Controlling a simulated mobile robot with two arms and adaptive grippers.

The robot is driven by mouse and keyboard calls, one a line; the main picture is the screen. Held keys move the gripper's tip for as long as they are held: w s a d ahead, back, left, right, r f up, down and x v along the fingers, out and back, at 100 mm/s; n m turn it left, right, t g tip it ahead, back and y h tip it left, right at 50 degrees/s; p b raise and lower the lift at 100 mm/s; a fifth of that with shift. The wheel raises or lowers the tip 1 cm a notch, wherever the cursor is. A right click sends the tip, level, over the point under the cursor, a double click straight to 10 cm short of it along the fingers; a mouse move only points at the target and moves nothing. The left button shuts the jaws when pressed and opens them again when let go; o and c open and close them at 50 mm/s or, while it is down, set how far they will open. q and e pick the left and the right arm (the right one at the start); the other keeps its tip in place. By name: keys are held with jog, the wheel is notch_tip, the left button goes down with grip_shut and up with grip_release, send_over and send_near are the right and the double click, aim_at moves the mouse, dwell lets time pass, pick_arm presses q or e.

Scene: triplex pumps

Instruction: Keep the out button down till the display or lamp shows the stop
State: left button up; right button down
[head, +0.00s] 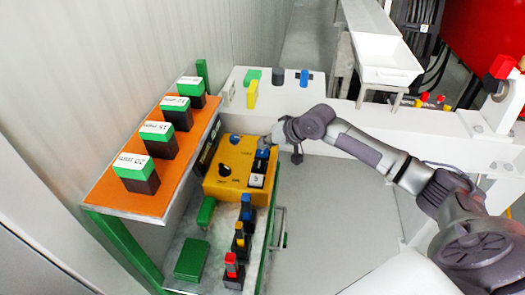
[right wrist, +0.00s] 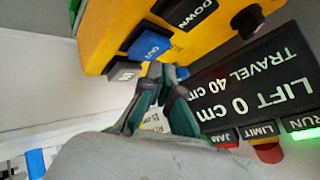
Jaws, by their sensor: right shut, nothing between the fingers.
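The yellow control box (head: 232,167) stands on the lower shelf of the green rack. In the right wrist view its blue OUT button (right wrist: 148,44) sits between the black DOWN button (right wrist: 192,12) and a grey button (right wrist: 124,70). My right gripper (right wrist: 162,70) is shut and empty, its fingertips at the OUT button's edge; I cannot tell whether the button is pressed. The same gripper (head: 266,145) is over the box in the head view. The black display (right wrist: 255,88) reads "LIFT 0 cm, TRAVEL 40 cm". The green RUN lamp (right wrist: 303,134) is lit; the LIMIT lamp (right wrist: 264,152) looks unlit.
An orange shelf (head: 145,203) with several green-topped labelled blocks is left of the box. Several dark blocks with blue, yellow and red tops (head: 238,240) stand in front of it. A white bench (head: 310,95) is behind. Grey floor lies to the right.

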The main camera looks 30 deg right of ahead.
jog(key=shift+f, duration=0.2)
jog(key=shift+f, duration=0.6)
dwell(1.4)
jog(key=shift+r, duration=0.15)
dwell(5.1)
jog(key=shift+r+p, duration=0.85)
jog(key=shift+p, duration=0.3)
